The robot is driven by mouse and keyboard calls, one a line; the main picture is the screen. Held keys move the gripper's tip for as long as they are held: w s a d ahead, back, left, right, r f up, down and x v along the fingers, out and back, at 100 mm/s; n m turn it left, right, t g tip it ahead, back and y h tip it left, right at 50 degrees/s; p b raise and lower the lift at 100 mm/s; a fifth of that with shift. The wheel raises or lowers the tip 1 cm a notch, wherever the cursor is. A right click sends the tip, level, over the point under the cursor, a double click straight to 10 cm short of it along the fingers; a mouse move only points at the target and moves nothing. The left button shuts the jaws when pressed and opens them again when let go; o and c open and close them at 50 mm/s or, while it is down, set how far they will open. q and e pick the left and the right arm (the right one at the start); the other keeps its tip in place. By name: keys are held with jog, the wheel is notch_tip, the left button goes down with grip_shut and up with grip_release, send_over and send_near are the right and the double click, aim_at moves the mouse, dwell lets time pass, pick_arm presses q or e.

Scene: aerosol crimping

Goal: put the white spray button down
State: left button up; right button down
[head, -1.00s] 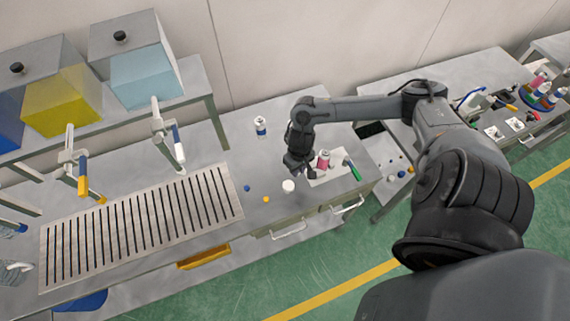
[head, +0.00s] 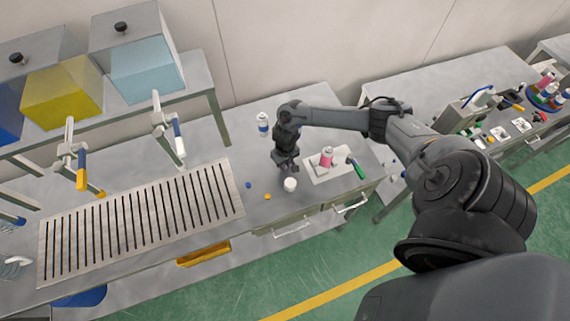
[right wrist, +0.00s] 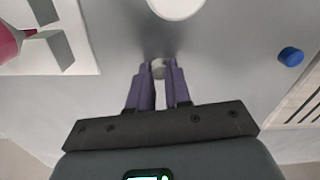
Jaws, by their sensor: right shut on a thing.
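My right gripper (head: 287,172) is over the middle workbench, just behind the round white container (head: 290,184). In the right wrist view its two purple fingers (right wrist: 158,88) are shut on the small white spray button (right wrist: 159,68), which shows between the fingertips. Whether the button touches the bench top I cannot tell. In the head view the button is too small and hidden to make out. The white container also shows in the right wrist view (right wrist: 177,6), close ahead of the fingertips. My left gripper is in neither view.
A blue button (head: 249,185) and an orange button (head: 267,196) lie left of the white container. A pink can (head: 326,158) and a green item (head: 357,169) are at the right, by a white mat (head: 318,178). A white-and-blue can (head: 263,123) stands behind. A slotted grate (head: 140,222) lies left.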

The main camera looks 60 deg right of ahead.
jog(key=shift+f, duration=0.15)
jog(key=c, duration=1)
grip_release()
notch_tip(320, 180, up, 11)
jog(key=p, duration=0.2)
jog(key=w+a+n+t+y, duration=0.15)
jog(key=a+n+t, duration=0.5)
jog(key=a, duration=1.85)
jog(key=s+r+g, duration=0.1)
jog(key=s+r, duration=0.1)
jog(key=s, duration=0.2)
jog(key=s+r+n+g+h, duration=0.1)
jog(key=s+r, duration=0.2)
jog(key=s, duration=0.2)
jog(key=s+r+g, duration=0.1)
jog(key=s+r, duration=0.2)
jog(key=s, duration=0.1)
jog(key=shift+s+d+r, duration=0.15)
jog(key=shift+s+r, duration=0.1)
jog(key=shift+s, duration=0.05)
